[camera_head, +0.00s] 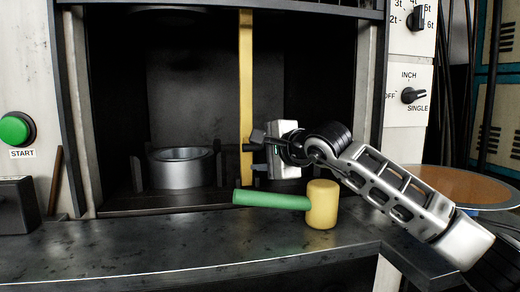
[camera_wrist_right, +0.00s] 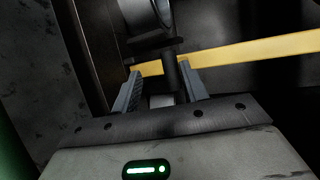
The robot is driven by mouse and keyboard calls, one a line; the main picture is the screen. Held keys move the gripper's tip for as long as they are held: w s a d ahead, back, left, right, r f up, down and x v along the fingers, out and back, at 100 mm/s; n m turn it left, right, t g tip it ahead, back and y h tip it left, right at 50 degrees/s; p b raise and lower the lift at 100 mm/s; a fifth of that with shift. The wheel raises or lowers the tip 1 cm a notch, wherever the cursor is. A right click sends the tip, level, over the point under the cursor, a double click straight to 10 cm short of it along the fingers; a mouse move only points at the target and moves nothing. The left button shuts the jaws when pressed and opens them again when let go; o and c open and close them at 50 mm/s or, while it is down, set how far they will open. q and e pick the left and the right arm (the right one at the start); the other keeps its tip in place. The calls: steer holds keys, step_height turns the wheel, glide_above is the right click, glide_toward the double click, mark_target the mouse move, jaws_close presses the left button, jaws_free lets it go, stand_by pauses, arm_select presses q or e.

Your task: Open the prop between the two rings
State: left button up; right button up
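The yellow prop (camera_head: 246,80) stands upright in the dark press opening and crosses the right wrist view (camera_wrist_right: 250,50). A short dark handle (camera_wrist_right: 171,76) juts out by the prop. My right gripper (camera_head: 256,149) is at the prop's right side, with its two fingers (camera_wrist_right: 160,80) apart on either side of the handle. A gap shows on the handle's left; contact on the right is unclear. One silver ring (camera_head: 182,168) lies on the press floor left of the prop. Part of a round metal piece (camera_wrist_right: 141,14) shows in the wrist view. A second ring is not clearly seen. My left gripper is out of view.
A mallet with a green handle (camera_head: 270,200) and yellow head (camera_head: 322,205) lies on the front ledge (camera_head: 190,250), below my right gripper. The press side wall (camera_head: 367,90) is close right of my wrist. A green start button (camera_head: 15,129) is at left. A brown round top (camera_head: 460,186) is at right.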

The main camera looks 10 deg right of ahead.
steer(key=shift+f, duration=0.5)
steer(key=r+v, duration=0.1)
steer(key=v, duration=1.5)
